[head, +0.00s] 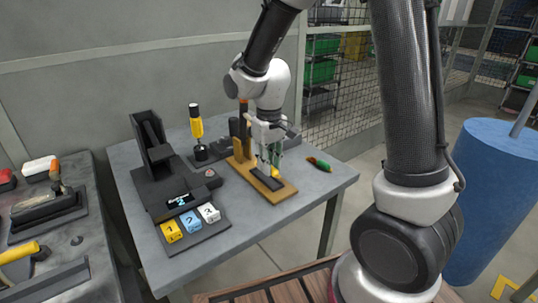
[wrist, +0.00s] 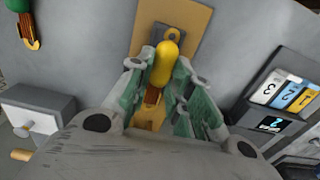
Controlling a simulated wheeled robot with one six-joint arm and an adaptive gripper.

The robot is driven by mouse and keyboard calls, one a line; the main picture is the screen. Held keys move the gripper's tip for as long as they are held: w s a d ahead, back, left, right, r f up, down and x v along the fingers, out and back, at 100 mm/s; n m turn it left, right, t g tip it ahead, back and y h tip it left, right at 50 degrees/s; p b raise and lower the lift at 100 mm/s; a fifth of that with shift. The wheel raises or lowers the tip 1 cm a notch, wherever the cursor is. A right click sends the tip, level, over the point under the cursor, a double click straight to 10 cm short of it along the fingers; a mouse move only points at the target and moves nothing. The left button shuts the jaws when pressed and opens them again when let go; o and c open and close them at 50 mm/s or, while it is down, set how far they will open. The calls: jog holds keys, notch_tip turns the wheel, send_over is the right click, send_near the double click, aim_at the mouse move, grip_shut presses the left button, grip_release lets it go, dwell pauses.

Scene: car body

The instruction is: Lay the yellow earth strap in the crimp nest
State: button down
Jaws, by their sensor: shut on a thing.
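My gripper (head: 271,160) points down over a wooden board on the table. In the wrist view my gripper (wrist: 164,72) is shut on the yellow earth strap (wrist: 165,60), whose rounded yellow body sits between the green-padded fingers. A bit of the strap's yellow (head: 275,171) shows below the fingers in the head view. It is over or at the dark plate (head: 267,182) on the board; I cannot tell whether it touches. I cannot tell for sure which part is the crimp nest.
A green strap with a red-brown end (head: 319,163) lies on the bare table at right; it also shows in the wrist view (wrist: 22,22). A black press-like device (head: 152,155) and numbered blocks (head: 190,222) stand at left. A yellow-handled tool (head: 196,125) stands behind.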

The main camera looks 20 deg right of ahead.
jog(key=shift+f, duration=0.7)
jog(key=shift+f, duration=0.95)
dwell(0.9)
jog(key=c, duration=1.2)
grip_release()
notch_tip(320, 180, up, 12)
jog(key=shift+r, duration=0.1)
